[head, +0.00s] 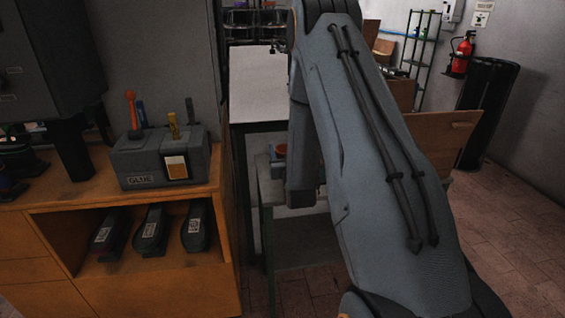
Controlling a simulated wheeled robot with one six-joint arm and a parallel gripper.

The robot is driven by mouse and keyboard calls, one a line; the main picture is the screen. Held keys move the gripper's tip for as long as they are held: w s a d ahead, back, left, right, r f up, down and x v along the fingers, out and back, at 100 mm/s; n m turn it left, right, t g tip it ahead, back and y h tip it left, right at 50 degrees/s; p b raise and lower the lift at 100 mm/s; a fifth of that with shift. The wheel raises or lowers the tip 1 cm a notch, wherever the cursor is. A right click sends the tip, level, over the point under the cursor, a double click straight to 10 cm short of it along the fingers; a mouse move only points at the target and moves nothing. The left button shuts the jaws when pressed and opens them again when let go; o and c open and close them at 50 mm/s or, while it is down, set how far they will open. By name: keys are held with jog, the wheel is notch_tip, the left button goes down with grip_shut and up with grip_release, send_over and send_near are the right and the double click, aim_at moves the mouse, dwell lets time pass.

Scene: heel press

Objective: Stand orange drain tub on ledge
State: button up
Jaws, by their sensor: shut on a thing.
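A small orange-red patch (281,149) shows just left of my arm's lower link, above a grey stand. It may be part of the orange drain tub, but too little shows to be sure. My arm fills the middle of the head view and hides what is behind it. My gripper is not visible. I cannot tell which surface is the ledge.
An orange-brown bench at left bears a grey glue box (163,158); dark shoe-like items (151,231) stand in its open shelf. At right are a brown board (446,135), a black bin (487,113) and open floor.

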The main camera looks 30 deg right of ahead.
jog(key=shift+f+p, duration=0.4)
jog(key=shift+f, duration=2.1)
jog(key=shift+f, duration=0.1)
jog(key=o, duration=1)
jog(key=shift+c, duration=0.2)
